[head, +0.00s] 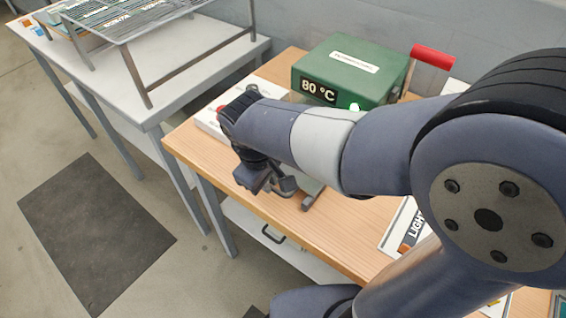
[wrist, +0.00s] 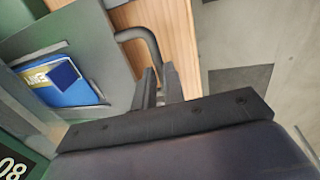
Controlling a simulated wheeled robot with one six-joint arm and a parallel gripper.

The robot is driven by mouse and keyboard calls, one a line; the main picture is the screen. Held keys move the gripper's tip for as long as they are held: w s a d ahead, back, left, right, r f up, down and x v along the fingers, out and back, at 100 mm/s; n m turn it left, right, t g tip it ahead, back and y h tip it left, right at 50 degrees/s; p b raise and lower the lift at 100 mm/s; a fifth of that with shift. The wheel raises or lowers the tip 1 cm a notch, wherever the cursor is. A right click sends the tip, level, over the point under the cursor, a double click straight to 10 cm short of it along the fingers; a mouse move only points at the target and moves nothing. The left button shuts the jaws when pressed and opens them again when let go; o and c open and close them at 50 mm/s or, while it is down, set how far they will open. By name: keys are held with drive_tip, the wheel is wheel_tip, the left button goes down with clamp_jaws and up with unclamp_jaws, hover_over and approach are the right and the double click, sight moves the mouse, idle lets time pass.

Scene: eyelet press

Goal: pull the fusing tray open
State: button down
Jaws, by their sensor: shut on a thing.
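The green press (head: 350,70) stands at the back of the wooden table, its display reading 80 °C. The grey fusing tray (wrist: 115,75) projects in front of it in the wrist view. A blue packet (wrist: 65,85) with a yellow label lies on the tray. A curved grey bar handle (wrist: 143,38) is at the tray's outer edge. My gripper (wrist: 160,75) is shut on this handle; the fingers cover part of the bar. In the head view my gripper (head: 271,181) is low over the table, in front of the press, and my arm hides most of the tray.
A red-gripped lever (head: 432,57) stands at the press's right. The wooden table (head: 335,232) has some clear top near its front edge. A white table (head: 185,62) with a wire rack (head: 130,18) stands at left. A dark mat (head: 95,230) lies on the open floor.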

drive_tip(key=shift+s+a, duration=1.15)
drive_tip(key=shift+s, duration=0.3)
drive_tip(key=c, duration=1.5)
unclamp_jaws()
drive_tip(key=shift+r, duration=0.1)
drive_tip(key=r, duration=0.3)
drive_tip(key=s+r, duration=0.1)
drive_tip(key=r, duration=0.3)
drive_tip(key=a+r, duration=0.1)
drive_tip(key=r, duration=0.2)
drive_tip(key=shift+s+r+p, duration=0.25)
drive_tip(key=shift+p, duration=0.15)
